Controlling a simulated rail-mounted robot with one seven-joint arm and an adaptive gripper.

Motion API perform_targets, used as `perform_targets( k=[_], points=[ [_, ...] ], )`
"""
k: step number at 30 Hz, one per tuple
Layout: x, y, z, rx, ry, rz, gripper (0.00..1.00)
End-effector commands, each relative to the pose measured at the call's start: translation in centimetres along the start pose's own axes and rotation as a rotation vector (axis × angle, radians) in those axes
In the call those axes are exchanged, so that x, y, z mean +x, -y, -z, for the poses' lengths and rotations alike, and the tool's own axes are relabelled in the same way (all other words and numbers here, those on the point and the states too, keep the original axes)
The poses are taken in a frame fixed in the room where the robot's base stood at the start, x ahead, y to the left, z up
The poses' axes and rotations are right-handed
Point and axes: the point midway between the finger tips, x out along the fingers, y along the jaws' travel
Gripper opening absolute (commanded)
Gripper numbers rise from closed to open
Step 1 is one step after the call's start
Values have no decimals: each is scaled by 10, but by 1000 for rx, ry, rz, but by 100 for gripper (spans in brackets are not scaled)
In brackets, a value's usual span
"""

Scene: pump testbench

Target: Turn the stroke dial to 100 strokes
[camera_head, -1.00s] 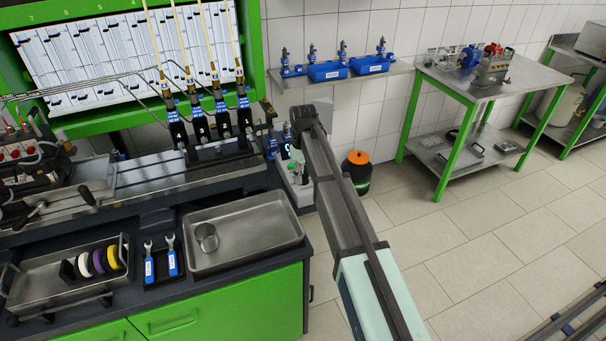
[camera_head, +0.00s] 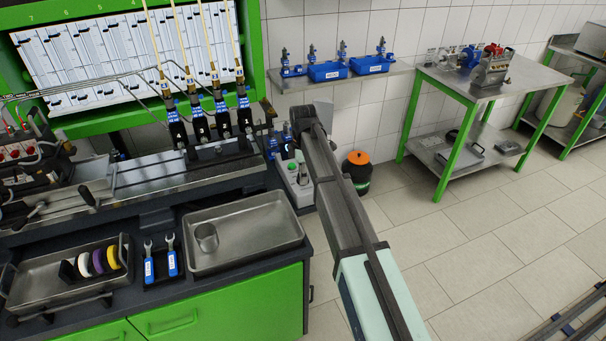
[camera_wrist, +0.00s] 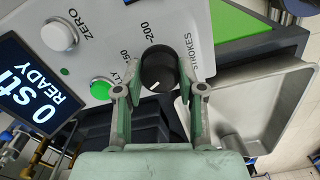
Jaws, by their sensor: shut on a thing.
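The stroke dial (camera_wrist: 157,66) is a round black knob with a short white mark, in the wrist view. My gripper (camera_wrist: 159,84) has one finger on each side of it and is shut on it. The display (camera_wrist: 38,85) reads 0 str and READY, shown sideways. In the head view the control box (camera_head: 303,191) stands at the bench's right end; my arm hides the dial and gripper there.
A white button (camera_wrist: 59,35) labelled ZERO and a green button (camera_wrist: 101,88) sit close to the dial. A steel tray (camera_head: 245,232) with a metal cup (camera_head: 206,236) lies on the bench. A black bin with an orange lid (camera_head: 358,172) stands on the floor behind my arm.

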Motion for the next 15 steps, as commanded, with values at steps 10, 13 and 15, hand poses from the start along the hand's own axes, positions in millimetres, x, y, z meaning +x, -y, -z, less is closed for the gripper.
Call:
perform_targets(
  k=[10, 13, 15],
  points=[
    [1, 1, 0, -34, 1, 3, 4],
    [1, 1, 0, -33, 1, 3, 4],
    [1, 1, 0, -33, 1, 3, 4]
  ],
)
